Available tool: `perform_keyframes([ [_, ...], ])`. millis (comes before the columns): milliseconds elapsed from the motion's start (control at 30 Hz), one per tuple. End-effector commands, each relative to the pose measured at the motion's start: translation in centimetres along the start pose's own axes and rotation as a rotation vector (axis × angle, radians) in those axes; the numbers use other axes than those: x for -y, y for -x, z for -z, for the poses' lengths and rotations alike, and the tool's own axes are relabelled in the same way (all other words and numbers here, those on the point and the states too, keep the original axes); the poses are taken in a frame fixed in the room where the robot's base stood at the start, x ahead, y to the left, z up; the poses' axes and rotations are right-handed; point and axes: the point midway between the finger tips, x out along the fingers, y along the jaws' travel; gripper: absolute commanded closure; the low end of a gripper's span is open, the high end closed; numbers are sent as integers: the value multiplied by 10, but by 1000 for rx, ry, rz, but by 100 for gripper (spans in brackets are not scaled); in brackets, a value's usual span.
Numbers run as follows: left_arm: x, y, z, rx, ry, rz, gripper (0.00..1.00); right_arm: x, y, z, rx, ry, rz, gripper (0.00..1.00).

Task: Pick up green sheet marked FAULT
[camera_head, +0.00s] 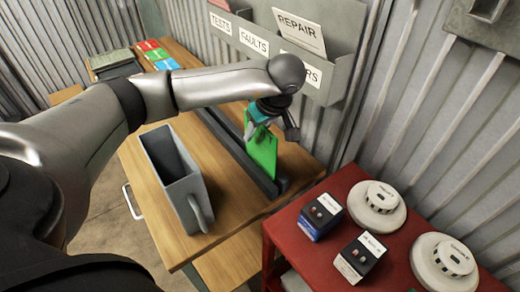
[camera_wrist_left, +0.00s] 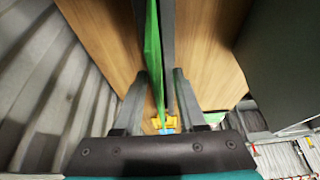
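The green sheet (camera_head: 264,152) stands on edge at the dark slotted rail (camera_head: 228,138) on the wooden table. No FAULT marking is readable on it. My left gripper (camera_head: 270,126) is at the top of the sheet in the head view. In the left wrist view the green sheet (camera_wrist_left: 152,55) runs between the two fingers of my left gripper (camera_wrist_left: 161,80). The fingers stand apart, with a visible gap around the sheet, so the gripper is open. My right gripper is in neither view.
A grey open box with a handle (camera_head: 183,184) stands left of the rail. A wall rack (camera_head: 340,75) with labelled pockets holds a REPAIR card (camera_head: 299,34). A red table (camera_head: 303,252) at the right carries round detectors and small boxes. Coloured cards (camera_head: 157,54) lie at the back.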

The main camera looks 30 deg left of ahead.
Motion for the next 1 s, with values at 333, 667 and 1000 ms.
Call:
perform_keyframes([
  [333, 0, -3, -1, 0, 0, 0, 60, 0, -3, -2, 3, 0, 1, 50],
  [667, 0, -4, -2, 1, 0, 0, 60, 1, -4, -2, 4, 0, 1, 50],
  [1000, 0, -4, -2, 0, 0, 0, 88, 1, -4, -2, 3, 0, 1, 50],
])
